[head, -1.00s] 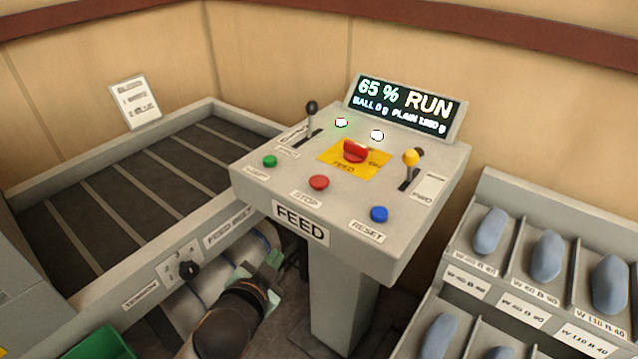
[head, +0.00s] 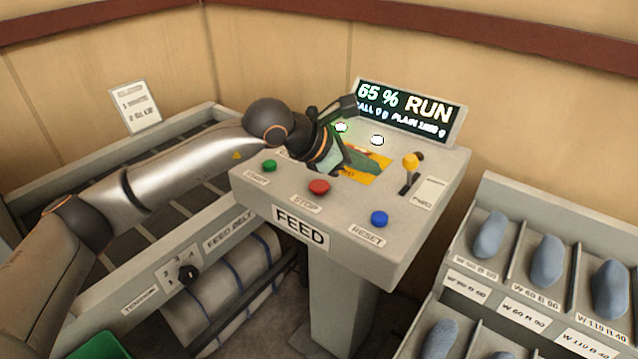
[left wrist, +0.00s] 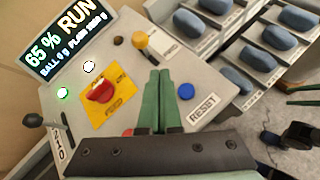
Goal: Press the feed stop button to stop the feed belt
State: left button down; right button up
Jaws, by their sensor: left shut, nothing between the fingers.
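The red stop button (head: 318,187) sits on the front part of the grey feed console (head: 270,190), above the STOP label, between a green button (head: 269,166) and a blue button (head: 379,219). My left gripper (head: 372,164) is over the console, behind and to the right of the stop button and apart from it, covering much of the yellow feed plate. In the left wrist view its green fingers (left wrist: 158,76) are together and empty, and only a red sliver of the stop button (left wrist: 128,132) shows beside them.
The display (head: 408,107) reads 65 % RUN. A red switch (left wrist: 101,90) sits on the yellow plate (left wrist: 117,77). A yellow-knobbed lever (head: 411,160) stands at the right. The feed belt (head: 60,240) lies left, bins of blue-grey pads (head: 547,258) right.

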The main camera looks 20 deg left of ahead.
aim_at(315, 187)
pick_arm(q)
jog(key=w+a+r+t+y, duration=0.1)
jog(key=w+a+y, duration=0.3)
jog(key=a, duration=0.7)
jog(key=shift+r+n+y, duration=0.4)
jog(key=shift+r+y, duration=0.25)
jog(key=shift+y, duration=0.15)
jog(key=shift+w+a+f, duration=0.1)
jog(key=shift+f, duration=0.1)
notch_tip(315, 187, down, 8)
jog(key=b, duration=0.4)
jog(key=shift+f+b, duration=0.25)
jog(key=shift+b, duration=0.25)
jog(key=shift+f+b, duration=0.4)
jog(key=shift+b, duration=0.3)
